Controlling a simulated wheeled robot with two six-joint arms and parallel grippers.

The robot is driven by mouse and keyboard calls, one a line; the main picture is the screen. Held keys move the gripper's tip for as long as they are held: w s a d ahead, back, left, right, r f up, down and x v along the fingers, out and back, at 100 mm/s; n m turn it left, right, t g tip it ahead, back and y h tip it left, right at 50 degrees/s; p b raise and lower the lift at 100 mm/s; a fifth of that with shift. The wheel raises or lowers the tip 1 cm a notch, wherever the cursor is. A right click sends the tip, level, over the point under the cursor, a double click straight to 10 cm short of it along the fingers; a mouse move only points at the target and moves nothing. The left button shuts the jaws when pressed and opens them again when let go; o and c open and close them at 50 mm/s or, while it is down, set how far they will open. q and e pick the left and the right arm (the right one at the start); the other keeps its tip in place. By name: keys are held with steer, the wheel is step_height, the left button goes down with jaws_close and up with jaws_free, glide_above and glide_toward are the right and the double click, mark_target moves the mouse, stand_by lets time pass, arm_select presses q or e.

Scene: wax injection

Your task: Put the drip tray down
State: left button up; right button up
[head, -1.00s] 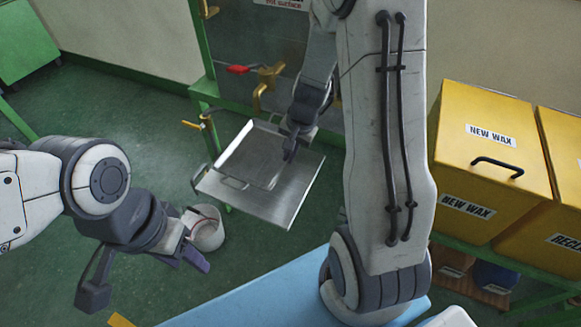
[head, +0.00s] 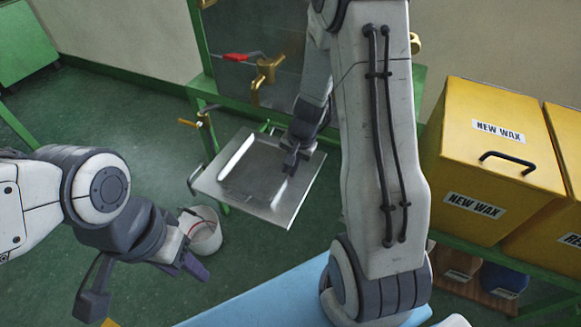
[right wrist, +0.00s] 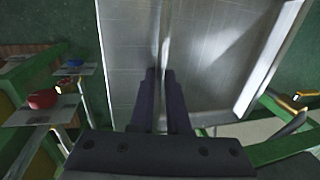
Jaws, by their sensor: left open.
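The drip tray (head: 220,188) is a shallow, square, silver metal tray in front of the green frame in the head view. It also shows in the right wrist view (right wrist: 215,75), filling the upper middle. My right gripper (head: 289,168) reaches down over the tray's far right part. In the right wrist view its fingers (right wrist: 160,72) are close together against the tray and look shut on it; the exact contact is hidden. I cannot tell whether the tray's underside touches a support. My left gripper (head: 146,290) is open and empty at the lower left, apart from the tray.
A white bucket (head: 207,240) stands on the green floor below the tray's left side. Brass taps (head: 265,75), one red-handled, sit above the tray on the green-framed machine (head: 197,60). A blue surface (head: 270,300) lies in front.

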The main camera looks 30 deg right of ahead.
steer(key=shift+o, duration=0.5)
steer(key=shift+r, duration=0.25)
step_height(320, 180, up, 11)
steer(key=s+d+p, duration=0.1)
steer(key=s+p, duration=0.1)
steer(key=p, duration=0.4)
steer(key=s+a+r+n+g, duration=0.1)
steer(key=s+a+r+n, duration=0.35)
steer(key=a, duration=0.35)
steer(key=s+a+r+n, duration=0.3)
steer(key=s+a+n, duration=0.15)
steer(key=a, duration=0.35)
steer(key=s+a+r+n, duration=0.1)
steer(key=s+a+n, duration=0.1)
steer(key=s+n, duration=0.2)
steer(key=s+a+r+n, duration=0.2)
steer(key=s+n, duration=0.2)
steer(key=s, duration=0.3)
steer(key=shift+s+a+n+g, duration=0.15)
steer(key=shift+a+n+g, duration=0.25)
